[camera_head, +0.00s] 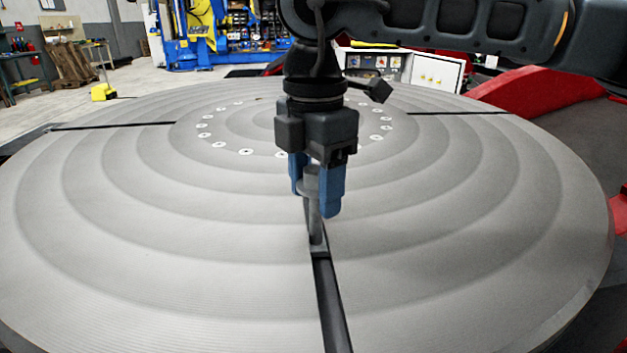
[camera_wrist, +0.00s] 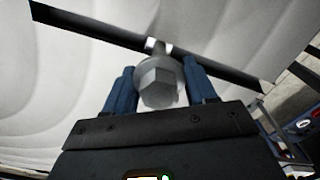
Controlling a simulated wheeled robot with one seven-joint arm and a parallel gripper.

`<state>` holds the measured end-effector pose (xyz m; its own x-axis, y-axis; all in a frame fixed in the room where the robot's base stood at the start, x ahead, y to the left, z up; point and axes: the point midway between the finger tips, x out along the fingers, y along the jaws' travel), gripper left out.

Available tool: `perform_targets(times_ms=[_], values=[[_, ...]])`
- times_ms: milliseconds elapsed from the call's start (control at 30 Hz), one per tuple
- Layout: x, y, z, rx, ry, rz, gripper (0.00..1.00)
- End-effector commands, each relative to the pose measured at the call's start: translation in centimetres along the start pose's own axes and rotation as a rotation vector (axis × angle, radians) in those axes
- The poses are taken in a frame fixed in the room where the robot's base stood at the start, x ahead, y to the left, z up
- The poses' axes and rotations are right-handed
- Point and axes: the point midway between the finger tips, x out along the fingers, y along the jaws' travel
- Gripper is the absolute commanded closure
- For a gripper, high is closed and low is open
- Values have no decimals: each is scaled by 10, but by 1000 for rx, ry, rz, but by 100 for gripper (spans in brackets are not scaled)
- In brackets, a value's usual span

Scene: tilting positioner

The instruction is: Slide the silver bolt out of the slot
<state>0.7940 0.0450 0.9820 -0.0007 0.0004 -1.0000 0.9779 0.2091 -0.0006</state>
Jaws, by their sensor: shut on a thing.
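The silver bolt (camera_head: 315,222) stands roughly upright in the dark front slot (camera_head: 331,305) of the round grey table (camera_head: 180,260). Its foot meets a small grey piece in the slot, and what lies below the surface is hidden. My gripper (camera_head: 316,200) points down from above with its blue fingers on either side of the bolt's upper part, shut on it. In the wrist view the bolt's hex head (camera_wrist: 157,90) shows between the two blue fingers (camera_wrist: 160,78). The slot (camera_wrist: 225,68) runs slantwise behind it there.
The slot runs on towards the near edge of the table, clear in front of the bolt. A ring of small pale marks (camera_head: 246,151) surrounds the table's centre. Two more dark slots (camera_head: 115,126) cut the table at left and right. Red structure (camera_head: 540,90) stands behind right.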

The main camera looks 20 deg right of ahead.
Motion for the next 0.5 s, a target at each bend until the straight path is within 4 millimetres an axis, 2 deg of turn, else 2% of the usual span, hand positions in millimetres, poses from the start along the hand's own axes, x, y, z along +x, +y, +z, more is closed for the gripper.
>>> perform_targets(times_ms=[500], values=[[-1, -19, -11, 0, -1, 2, 99]])
